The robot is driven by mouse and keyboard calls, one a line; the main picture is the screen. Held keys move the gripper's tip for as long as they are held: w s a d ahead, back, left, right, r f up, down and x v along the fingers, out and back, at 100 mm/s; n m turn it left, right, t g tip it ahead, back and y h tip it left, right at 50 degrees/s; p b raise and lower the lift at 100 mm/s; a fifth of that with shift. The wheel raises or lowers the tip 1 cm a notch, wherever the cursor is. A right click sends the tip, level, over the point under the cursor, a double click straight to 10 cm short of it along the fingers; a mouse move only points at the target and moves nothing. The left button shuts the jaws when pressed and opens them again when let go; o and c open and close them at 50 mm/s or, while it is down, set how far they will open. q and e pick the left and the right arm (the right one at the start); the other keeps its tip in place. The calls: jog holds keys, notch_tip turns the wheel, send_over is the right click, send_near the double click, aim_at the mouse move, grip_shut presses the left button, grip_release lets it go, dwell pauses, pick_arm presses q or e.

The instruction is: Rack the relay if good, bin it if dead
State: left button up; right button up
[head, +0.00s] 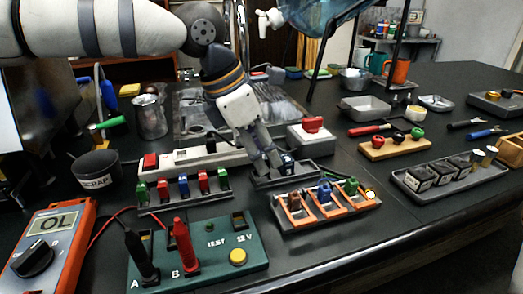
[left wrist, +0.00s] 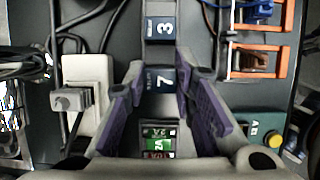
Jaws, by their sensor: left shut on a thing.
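My left gripper (head: 266,166) is low over a dark grey tray (head: 262,181) at mid-table. In the left wrist view its purple-padded fingers (left wrist: 161,76) close on a dark block marked 7 (left wrist: 162,79). A block marked 3 (left wrist: 160,28) lies beyond it, and a block with a green label (left wrist: 159,143) lies nearer the palm. I cannot tell which block is the relay. An orange-framed rack (head: 291,222) holds small blue and green parts. A black SCRAP bin (head: 97,170) stands at the left. My right gripper is out of view.
A green test box (head: 215,262) has black and red probes at A and B. An orange multimeter (head: 62,232) reads OL. A strip of coloured parts (head: 185,196) stands close left of the gripper. Trays and tools crowd the right; the front-right table is clear.

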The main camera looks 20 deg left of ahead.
pick_arm(q)
jog(key=shift+f, duration=0.65)
dwell(1.2)
jog(key=o, duration=1.1)
jog(key=shift+o, duration=0.2)
jog(key=v, duration=1.2)
